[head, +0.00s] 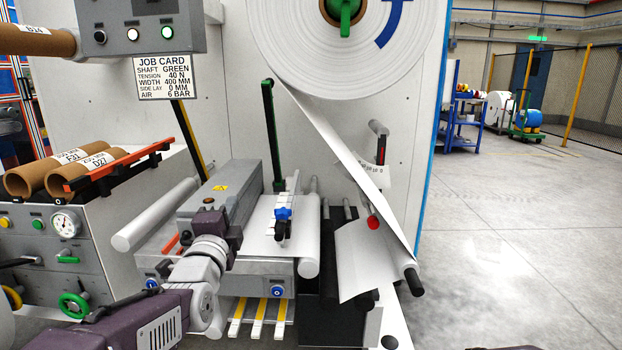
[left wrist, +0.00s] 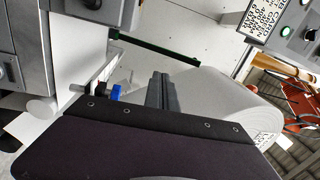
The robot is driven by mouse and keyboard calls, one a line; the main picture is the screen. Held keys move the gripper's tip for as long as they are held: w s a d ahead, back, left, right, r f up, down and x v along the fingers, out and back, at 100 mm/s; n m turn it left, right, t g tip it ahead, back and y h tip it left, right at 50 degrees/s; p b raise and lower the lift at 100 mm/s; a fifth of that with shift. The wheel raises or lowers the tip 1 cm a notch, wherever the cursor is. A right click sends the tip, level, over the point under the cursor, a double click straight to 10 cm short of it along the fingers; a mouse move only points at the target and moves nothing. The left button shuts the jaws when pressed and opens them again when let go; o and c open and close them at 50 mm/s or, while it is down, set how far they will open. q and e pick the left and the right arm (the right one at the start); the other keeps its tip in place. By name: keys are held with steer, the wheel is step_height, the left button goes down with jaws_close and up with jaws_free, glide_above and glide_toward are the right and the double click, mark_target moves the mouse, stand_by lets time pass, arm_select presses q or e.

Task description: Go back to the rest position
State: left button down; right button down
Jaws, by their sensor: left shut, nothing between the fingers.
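My left arm comes in from the lower left of the head view. Its left gripper (head: 208,203) is in front of the grey splice unit (head: 238,180) on the machine's table. I cannot tell the exact gap to the unit. In the left wrist view the left gripper's dark fingers (left wrist: 160,90) are together, with nothing between them. My right gripper is not in view.
A large white web roll (head: 350,50) hangs above, its web running down to lower rollers. A green upright bar (head: 272,130) and a blue clamp (head: 283,213) stand near the arm. Cardboard cores (head: 35,178) lie at left. Open floor (head: 500,240) is at right.

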arm_select(q)
steer(key=s+f+n+g, duration=0.3)
steer(key=f+g, duration=0.1)
steer(key=f, duration=0.7)
steer(key=s+f+n+g, duration=0.3)
steer(key=f+g, duration=0.1)
steer(key=f, duration=0.8)
steer(key=s+a+f+n+g, duration=0.1)
steer(key=s+f+n+g, duration=0.5)
steer(key=s, duration=0.4)
steer(key=s+f+n+g, duration=0.4)
steer(key=s+f, duration=0.4)
steer(key=s, duration=0.2)
step_height(320, 180, up, 38)
steer(key=n+p, duration=0.1)
steer(key=p, duration=3.8)
steer(key=shift+n, duration=0.3)
